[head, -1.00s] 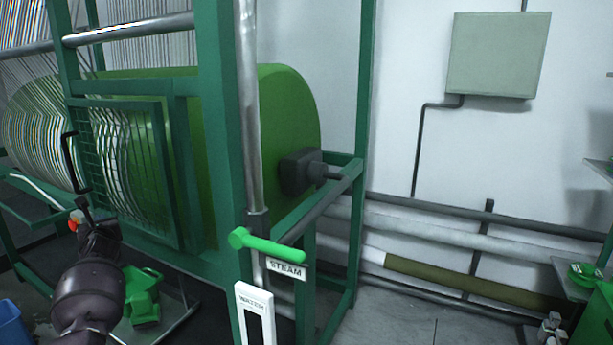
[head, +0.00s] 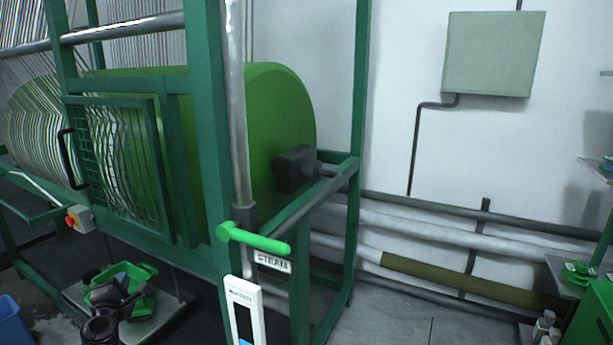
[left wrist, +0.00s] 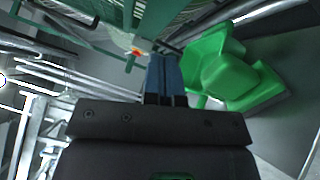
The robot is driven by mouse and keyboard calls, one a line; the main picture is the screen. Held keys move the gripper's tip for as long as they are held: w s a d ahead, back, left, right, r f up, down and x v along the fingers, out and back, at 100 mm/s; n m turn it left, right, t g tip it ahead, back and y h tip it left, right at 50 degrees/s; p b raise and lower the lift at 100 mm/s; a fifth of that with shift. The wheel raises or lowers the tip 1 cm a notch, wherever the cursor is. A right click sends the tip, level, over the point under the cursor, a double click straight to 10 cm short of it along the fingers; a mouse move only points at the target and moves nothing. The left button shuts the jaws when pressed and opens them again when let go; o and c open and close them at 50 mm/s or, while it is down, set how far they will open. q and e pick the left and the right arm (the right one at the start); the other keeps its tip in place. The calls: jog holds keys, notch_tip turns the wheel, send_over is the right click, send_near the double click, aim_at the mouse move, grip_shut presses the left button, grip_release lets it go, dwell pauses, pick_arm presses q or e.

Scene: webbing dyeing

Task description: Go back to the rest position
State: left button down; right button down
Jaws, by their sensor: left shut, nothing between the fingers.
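My left gripper (head: 126,293) shows at the lower left of the head view, low in front of the green dyeing machine (head: 200,160). In the left wrist view its two blue-grey fingers (left wrist: 166,78) are together with nothing between them. A green container (head: 138,276) stands on a grey platform behind the gripper; a green object also shows to the right of the fingers in the left wrist view (left wrist: 230,72). My right gripper is in neither view.
A green steam lever (head: 252,238) and a white water gauge (head: 243,310) are at the machine's near corner. An orange-red switch (head: 73,220) is on its frame. A blue bin (head: 12,322) is at the left edge.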

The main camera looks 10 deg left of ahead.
pick_arm(q)
jog(key=s+d+f+m+g+h, duration=0.2)
jog(key=s+d+f+m, duration=0.4)
jog(key=s, duration=0.5)
jog(key=s+d+f+m+g+h, duration=0.2)
jog(key=s+d+f+m, duration=0.4)
jog(key=s+d+m, duration=0.5)
jog(key=s+d+f+m+g+h, duration=0.2)
jog(key=s+d+f+m, duration=0.4)
jog(key=s+d+m, duration=0.3)
jog(key=shift+s+f+h+b, duration=0.2)
jog(key=shift+s+h+b, duration=0.25)
jog(key=shift+s, duration=0.55)
